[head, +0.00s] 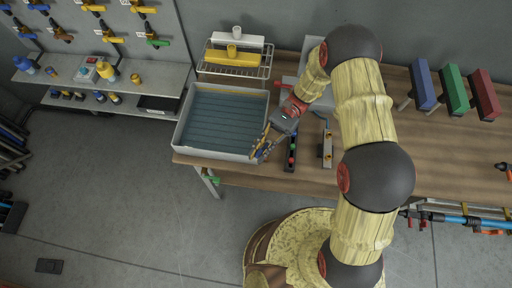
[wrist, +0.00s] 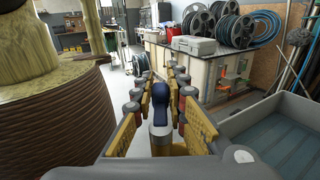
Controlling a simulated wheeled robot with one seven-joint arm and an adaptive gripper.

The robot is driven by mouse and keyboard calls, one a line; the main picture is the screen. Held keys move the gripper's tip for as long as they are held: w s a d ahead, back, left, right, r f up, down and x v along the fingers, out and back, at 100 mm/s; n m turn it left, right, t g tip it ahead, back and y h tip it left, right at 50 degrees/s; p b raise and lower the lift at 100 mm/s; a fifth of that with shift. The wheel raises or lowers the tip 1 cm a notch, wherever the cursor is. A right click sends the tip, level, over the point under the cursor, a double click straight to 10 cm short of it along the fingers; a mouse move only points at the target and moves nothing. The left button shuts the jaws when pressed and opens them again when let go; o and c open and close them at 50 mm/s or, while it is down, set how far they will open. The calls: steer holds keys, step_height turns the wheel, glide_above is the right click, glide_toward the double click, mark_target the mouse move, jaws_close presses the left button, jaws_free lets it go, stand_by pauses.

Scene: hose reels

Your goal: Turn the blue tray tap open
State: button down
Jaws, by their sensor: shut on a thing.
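The grey tray (head: 178,132) of blue-grey water stands at the left end of the wooden bench. Its wall also shows at the right of the wrist view (wrist: 243,118). My gripper (head: 263,146) is at the tray's front right corner, reaching down beside the wall. In the wrist view, the dark blue tap handle (wrist: 160,95) stands upright between the two yellow-padded fingers of my gripper (wrist: 160,118), which are shut on it. In the head view, my gripper covers the tap.
A dark strip with coloured knobs (head: 291,150) and a grey block with orange fittings (head: 326,148) lie just right of my gripper. A wire rack (head: 262,73) with yellow and white items stands behind the tray. Blue, green and red blocks (head: 454,90) stand farther right.

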steer(key=shift+s+d+n+g+h, duration=0.1)
steer(key=shift+d+n+g+h, duration=0.25)
steer(key=shift+n+h, duration=0.45)
steer(key=shift+s+d+n+g+h, duration=0.2)
steer(key=shift+n+g+h, duration=0.3)
steer(key=shift+h, duration=0.65)
steer(key=shift+s+d+n+g+h, duration=0.1)
steer(key=shift+d+n+g+h, duration=0.2)
steer(key=shift+n+h, duration=0.55)
steer(key=c, duration=1.9)
jaws_free()
steer(key=shift+o, duration=0.7)
steer(key=shift+w+r, duration=0.1)
step_height(320, 180, up, 10)
